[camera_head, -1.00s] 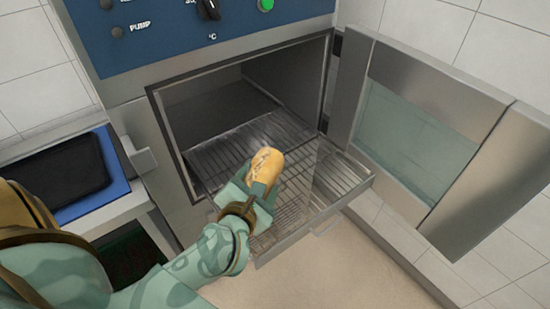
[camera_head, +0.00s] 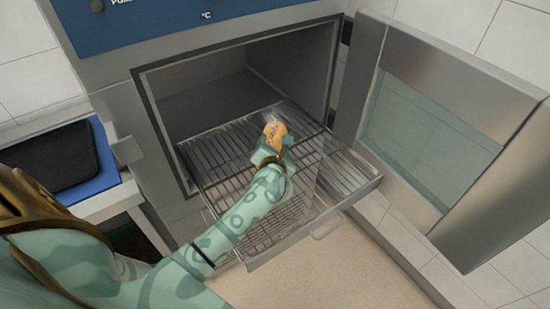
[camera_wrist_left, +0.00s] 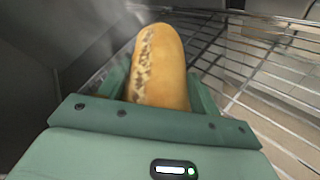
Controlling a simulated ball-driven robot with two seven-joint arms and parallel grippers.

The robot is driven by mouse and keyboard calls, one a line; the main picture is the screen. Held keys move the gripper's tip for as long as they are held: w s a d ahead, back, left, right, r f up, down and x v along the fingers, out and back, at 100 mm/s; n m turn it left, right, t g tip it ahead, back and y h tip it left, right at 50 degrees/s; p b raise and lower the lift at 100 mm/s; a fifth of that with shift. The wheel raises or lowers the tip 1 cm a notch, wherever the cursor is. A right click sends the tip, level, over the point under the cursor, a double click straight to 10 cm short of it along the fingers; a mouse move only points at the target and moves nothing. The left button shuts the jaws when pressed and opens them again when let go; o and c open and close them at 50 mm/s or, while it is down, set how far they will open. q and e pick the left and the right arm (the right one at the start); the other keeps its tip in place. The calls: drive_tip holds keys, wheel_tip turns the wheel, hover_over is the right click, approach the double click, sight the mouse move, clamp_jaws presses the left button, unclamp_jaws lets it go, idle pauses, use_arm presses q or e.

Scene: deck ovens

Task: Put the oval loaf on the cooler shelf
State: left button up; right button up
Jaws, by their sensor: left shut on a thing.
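The oval loaf (camera_head: 275,131) is golden brown with a pale scored strip along its top. My left gripper (camera_head: 270,150) is shut on it, over the wire shelf (camera_head: 335,180) that is pulled out of the open cabinet. In the left wrist view the loaf (camera_wrist_left: 160,68) sits between the two fingers (camera_wrist_left: 160,90), its far end sticking out past them. The shelf's wires (camera_wrist_left: 250,60) show beyond and to the right of it. I cannot tell whether the loaf touches the wires. My right gripper does not show.
The cabinet door (camera_head: 430,140) with its glass pane stands open on the right. The cabinet's dark inside (camera_head: 215,100) is behind the shelf. A blue tray (camera_head: 104,160) with a black mat lies on a side table at the left. Most of the shelf is bare.

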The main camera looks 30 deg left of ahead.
use_arm(q)
wheel_tip(320, 180, down, 4)
drive_tip(key=shift+w+r+b, duration=0.15)
drive_tip(key=shift+b, duration=0.65)
drive_tip(key=shift+r, duration=0.15)
drive_tip(key=o, duration=0.8)
drive_tip(key=shift+o, duration=0.2)
drive_tip(key=shift+s+d+r+p, duration=0.15)
drive_tip(key=shift+s+d+p, duration=0.05)
drive_tip(key=shift+s+p, duration=0.15)
drive_tip(key=p+v, duration=0.2)
drive_tip(key=v, duration=0.9)
drive_tip(key=shift+d, duration=0.1)
